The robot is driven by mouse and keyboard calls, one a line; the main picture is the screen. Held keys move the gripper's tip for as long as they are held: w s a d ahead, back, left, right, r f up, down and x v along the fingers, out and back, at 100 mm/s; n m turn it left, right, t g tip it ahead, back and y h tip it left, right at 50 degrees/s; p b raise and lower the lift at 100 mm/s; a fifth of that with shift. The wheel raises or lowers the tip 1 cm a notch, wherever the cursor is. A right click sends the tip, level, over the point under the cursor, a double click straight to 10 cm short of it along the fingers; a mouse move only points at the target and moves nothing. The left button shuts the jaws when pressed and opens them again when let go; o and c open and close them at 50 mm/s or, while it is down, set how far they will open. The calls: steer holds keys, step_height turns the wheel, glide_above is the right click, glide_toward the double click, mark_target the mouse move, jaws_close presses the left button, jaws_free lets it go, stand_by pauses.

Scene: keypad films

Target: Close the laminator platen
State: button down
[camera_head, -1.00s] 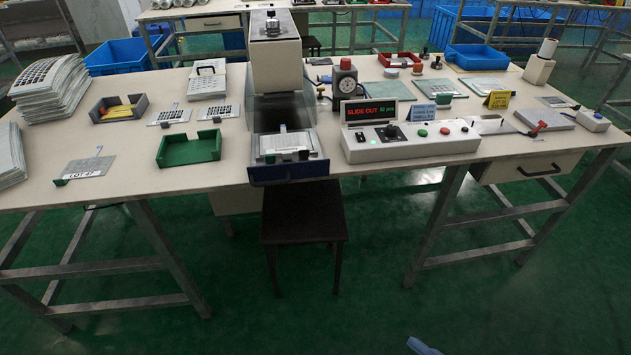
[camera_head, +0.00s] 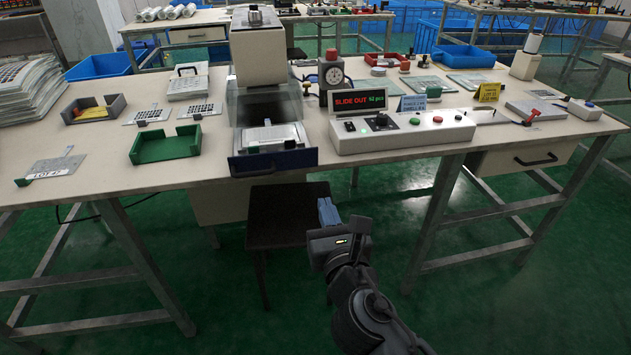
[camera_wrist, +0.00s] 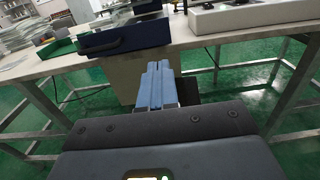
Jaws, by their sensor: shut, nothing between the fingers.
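The laminator (camera_head: 258,50) is a beige press head on the table, with a clear guard below it. Its platen drawer (camera_head: 273,162) has a dark blue front with a handle and sticks out at the table's front edge, with a light plate on top. The display beside it reads "SLIDE OUT". The blue drawer front also shows at the top of the wrist view (camera_wrist: 125,36). My gripper (camera_head: 327,208) has blue fingers, is shut and empty, and is in front of and below the drawer, apart from it.
A control box (camera_head: 400,133) with buttons and a knob stands right of the drawer. A green tray (camera_head: 165,145) lies to the left. A dark stool (camera_head: 285,215) stands under the table front, close to my gripper. The floor in front is free.

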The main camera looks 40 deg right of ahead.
glide_toward(305, 146)
steer(key=shift+s+a+r+p, duration=0.15)
steer(key=shift+a+r+p, duration=0.15)
steer(key=shift+r, duration=0.35)
steer(key=p+x, duration=0.1)
steer(key=x, duration=0.7)
steer(key=shift+d, duration=0.15)
